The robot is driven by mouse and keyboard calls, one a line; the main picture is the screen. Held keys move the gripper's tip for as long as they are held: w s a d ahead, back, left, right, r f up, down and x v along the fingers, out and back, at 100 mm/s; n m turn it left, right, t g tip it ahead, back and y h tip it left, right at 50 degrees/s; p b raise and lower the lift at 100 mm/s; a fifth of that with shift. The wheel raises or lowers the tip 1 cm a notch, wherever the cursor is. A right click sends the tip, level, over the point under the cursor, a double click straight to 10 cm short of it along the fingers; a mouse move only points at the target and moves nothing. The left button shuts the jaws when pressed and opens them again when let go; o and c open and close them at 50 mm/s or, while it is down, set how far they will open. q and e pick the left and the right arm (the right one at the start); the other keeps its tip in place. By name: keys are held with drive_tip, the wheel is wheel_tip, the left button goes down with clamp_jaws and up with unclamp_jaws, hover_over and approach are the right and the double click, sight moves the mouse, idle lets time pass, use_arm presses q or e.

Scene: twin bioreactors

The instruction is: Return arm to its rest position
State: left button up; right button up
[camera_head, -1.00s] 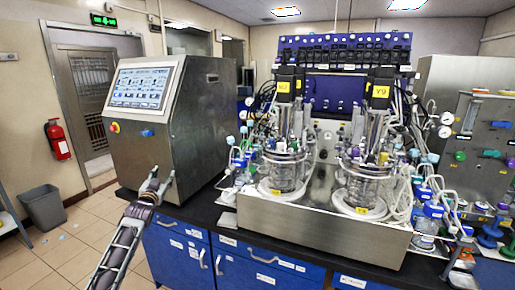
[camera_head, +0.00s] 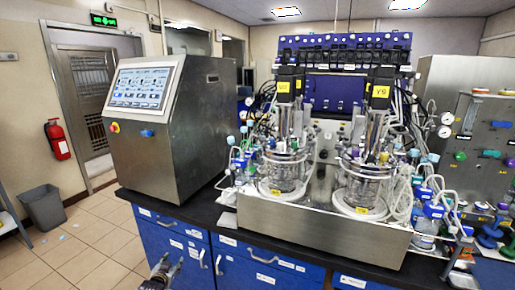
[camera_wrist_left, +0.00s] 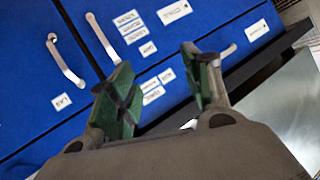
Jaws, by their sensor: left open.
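My left gripper (camera_head: 165,268) shows at the bottom edge of the head view, low in front of the blue cabinet drawers (camera_head: 176,246). In the left wrist view its two green-padded fingers (camera_wrist_left: 160,95) stand apart with nothing between them. The blue drawer fronts with metal handles and white labels lie beyond the fingertips. The rest of my left arm is out of the head view. My right gripper is in neither view.
A control cabinet with a touchscreen (camera_head: 142,88) stands on the black bench (camera_head: 190,211). Twin glass bioreactors (camera_head: 283,172) stand in a steel tray (camera_head: 310,233) to its right.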

use_arm(q)
drive_tip(key=s+d+f+g, duration=0.3)
drive_tip(key=s+f+g, duration=0.3)
drive_tip(key=s+f, duration=2.3)
drive_tip(key=s+d+f+g, duration=0.1)
drive_tip(key=s+f, duration=0.3)
drive_tip(key=s, duration=0.8)
drive_tip(key=s+d+f+g, duration=0.2)
drive_tip(key=s+f, duration=0.3)
drive_tip(key=s, duration=0.7)
drive_tip(key=s+d+f+g, duration=0.1)
drive_tip(key=s+f, duration=0.3)
drive_tip(key=s, duration=0.8)
drive_tip(key=shift+s+d+f+g+h, duration=0.15)
drive_tip(key=shift+d+f+g+h, duration=0.2)
drive_tip(key=shift+g, duration=0.55)
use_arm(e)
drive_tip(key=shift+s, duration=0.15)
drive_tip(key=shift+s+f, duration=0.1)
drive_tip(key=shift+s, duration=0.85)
